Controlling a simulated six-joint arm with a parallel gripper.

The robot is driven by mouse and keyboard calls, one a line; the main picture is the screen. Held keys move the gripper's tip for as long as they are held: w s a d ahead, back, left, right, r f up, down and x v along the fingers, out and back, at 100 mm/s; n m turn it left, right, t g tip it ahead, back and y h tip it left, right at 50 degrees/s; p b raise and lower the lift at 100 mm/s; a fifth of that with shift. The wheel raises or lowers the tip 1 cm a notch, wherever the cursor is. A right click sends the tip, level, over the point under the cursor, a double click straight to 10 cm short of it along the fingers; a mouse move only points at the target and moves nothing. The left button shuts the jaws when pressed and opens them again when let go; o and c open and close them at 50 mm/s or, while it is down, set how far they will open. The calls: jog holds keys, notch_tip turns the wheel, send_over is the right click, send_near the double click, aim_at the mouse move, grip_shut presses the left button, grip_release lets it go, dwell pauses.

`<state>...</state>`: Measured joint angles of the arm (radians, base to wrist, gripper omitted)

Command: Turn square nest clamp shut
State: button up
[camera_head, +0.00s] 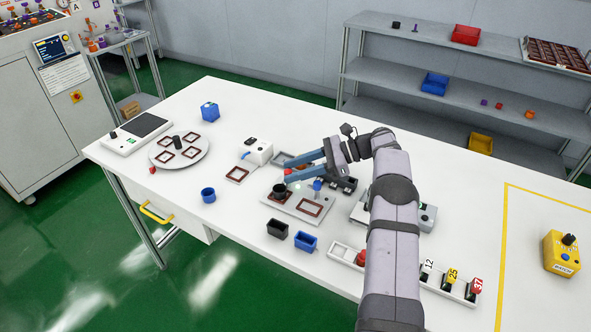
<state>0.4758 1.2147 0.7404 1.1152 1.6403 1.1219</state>
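A grey nest plate (293,207) lies on the white table, in the middle of the view. A dark round cup (280,191) stands at its left, and a brown square frame (311,208) lies in the square place at its right. A small blue knob (317,185), which may be the square nest clamp, stands at the plate's back edge; its turn position is too small to tell. My gripper (287,172) has its two blue fingers apart and points left, above the back of the plate. A small red spot shows between the fingertips; I cannot tell what it is.
A black bin (277,229) and a blue bin (305,241) stand in front of the plate. A white device (258,151) stands behind it. A round plate with brown frames (180,152) lies left. My arm covers part of the equipment at right.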

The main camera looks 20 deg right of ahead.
jog(key=shift+d, duration=0.1)
jog(key=v, duration=0.5)
jog(key=shift+r, duration=0.15)
jog(key=shift+p+v, duration=0.9)
jog(key=shift+v, duration=0.1)
jog(key=shift+s, duration=0.1)
